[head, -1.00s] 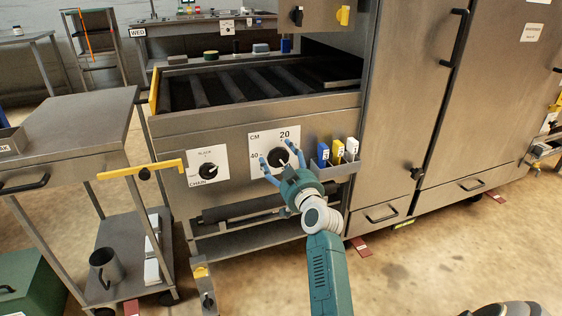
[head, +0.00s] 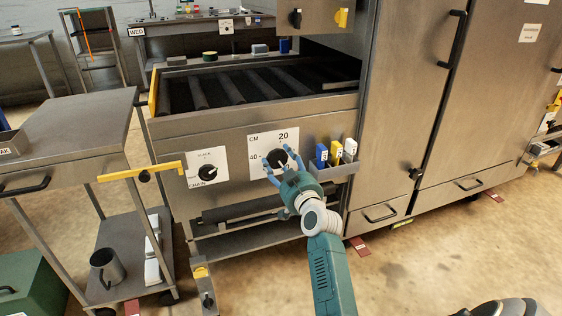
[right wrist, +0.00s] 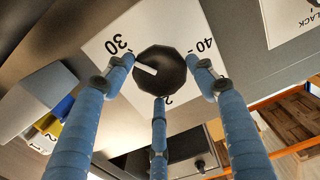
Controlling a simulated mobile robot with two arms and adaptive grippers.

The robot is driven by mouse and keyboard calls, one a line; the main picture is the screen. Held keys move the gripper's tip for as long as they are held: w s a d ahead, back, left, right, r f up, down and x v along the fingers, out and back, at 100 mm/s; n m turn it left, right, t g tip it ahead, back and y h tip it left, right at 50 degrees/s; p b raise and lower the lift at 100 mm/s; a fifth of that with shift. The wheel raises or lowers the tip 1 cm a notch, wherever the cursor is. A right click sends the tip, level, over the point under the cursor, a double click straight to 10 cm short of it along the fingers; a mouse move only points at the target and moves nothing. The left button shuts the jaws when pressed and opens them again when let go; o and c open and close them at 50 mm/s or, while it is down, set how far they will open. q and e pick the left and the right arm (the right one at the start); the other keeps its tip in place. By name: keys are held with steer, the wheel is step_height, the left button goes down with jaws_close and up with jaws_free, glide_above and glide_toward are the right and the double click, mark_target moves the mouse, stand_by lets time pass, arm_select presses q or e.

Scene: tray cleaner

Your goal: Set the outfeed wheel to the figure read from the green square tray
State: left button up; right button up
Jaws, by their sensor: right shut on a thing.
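The outfeed wheel (head: 276,158) is a dark round knob on a white plate marked CM (head: 256,150), with 20 and 40 showing, on the front of the grey machine. In the right wrist view the wheel (right wrist: 172,79) has a white pointer line, directed roughly toward the 30 mark. My right gripper (head: 279,162) has its blue fingers around the wheel and is shut on it. The fingers cover part of the plate, and the 20 mark is partly hidden in the wrist view. I cannot make out a green square tray. My left gripper is not in view.
A second knob (head: 207,172) on a BLACK/CHAIN plate sits left of the wheel. A holder (head: 338,172) with blue, yellow and white tags is close on the right. A steel cart (head: 75,130) stands at the left, with a yellow bar (head: 143,171) between it and the panel.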

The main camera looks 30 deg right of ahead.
steer(key=o, duration=0.9)
steer(key=shift+w+r, duration=0.1)
steer(key=shift+r, duration=0.4)
steer(key=shift+o, duration=0.9)
steer(key=shift+a, duration=0.15)
steer(key=shift+f, duration=0.15)
steer(key=shift+f, duration=0.1)
steer(key=shift+s+a+f, duration=0.1)
steer(key=shift+s, duration=0.45)
steer(key=v, duration=1.1)
steer(key=shift+a, duration=0.15)
